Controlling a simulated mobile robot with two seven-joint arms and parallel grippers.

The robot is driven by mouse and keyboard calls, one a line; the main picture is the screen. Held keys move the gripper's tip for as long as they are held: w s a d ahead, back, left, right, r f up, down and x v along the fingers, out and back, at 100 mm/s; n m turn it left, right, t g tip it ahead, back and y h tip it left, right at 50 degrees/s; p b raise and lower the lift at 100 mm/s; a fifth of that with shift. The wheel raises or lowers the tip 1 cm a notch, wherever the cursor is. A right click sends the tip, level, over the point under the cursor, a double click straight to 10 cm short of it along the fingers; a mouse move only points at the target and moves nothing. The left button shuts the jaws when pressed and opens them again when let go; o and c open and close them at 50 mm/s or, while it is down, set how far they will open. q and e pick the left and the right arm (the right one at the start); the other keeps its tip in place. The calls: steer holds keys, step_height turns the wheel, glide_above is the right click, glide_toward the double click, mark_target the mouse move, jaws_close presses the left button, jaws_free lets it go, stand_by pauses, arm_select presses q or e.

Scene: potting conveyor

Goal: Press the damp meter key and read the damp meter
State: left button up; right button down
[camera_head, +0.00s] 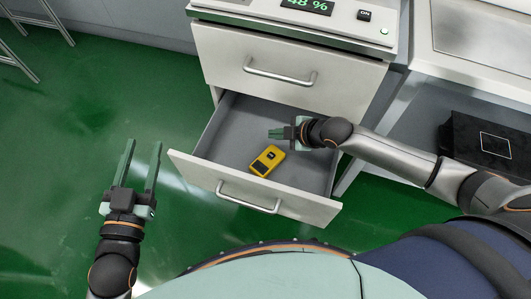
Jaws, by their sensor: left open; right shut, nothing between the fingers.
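A small yellow device (266,160) with a dark square lies in the open drawer (226,143). Which of the two is the damp meter, I cannot tell for sure. My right gripper (271,133) is shut and empty, above the drawer and just beyond the yellow device. My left gripper (142,146) is open and empty, left of the drawer.
The lower drawer stands pulled out, its front handle (247,199) facing me. The upper drawer (285,70) is closed. A black box (488,143) sits on a shelf at the right. Green floor (60,140) is clear at the left, with metal stand legs at the far left.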

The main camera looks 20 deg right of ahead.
mark_target(271, 155)
arm_select(q)
steer(key=shift+s+d+f, duration=0.1)
steer(key=shift+f, duration=0.05)
arm_select(e)
step_height(271, 155, down, 4)
steer(key=b, duration=0.4)
steer(key=shift+b, duration=0.3)
steer(key=shift+s+f+b, duration=0.1)
steer(key=shift+f+b, duration=0.35)
step_height(271, 155, down, 2)
steer(key=shift+f+b, duration=0.1)
steer(key=shift+b, duration=1.1)
arm_select(q)
steer(key=s+d+r+m+t+h, duration=0.2)
steer(key=s+r+m+t+h, duration=0.2)
steer(key=s+r+m+h, duration=0.3)
steer(key=shift+r+t+h+b, duration=0.35)
steer(key=shift+r+h, duration=1.35)
steer(key=shift+r, duration=1.55)
arm_select(e)
steer(key=shift+f, duration=0.85)
steer(key=shift+f, duration=0.1)
steer(key=shift+f, duration=0.35)
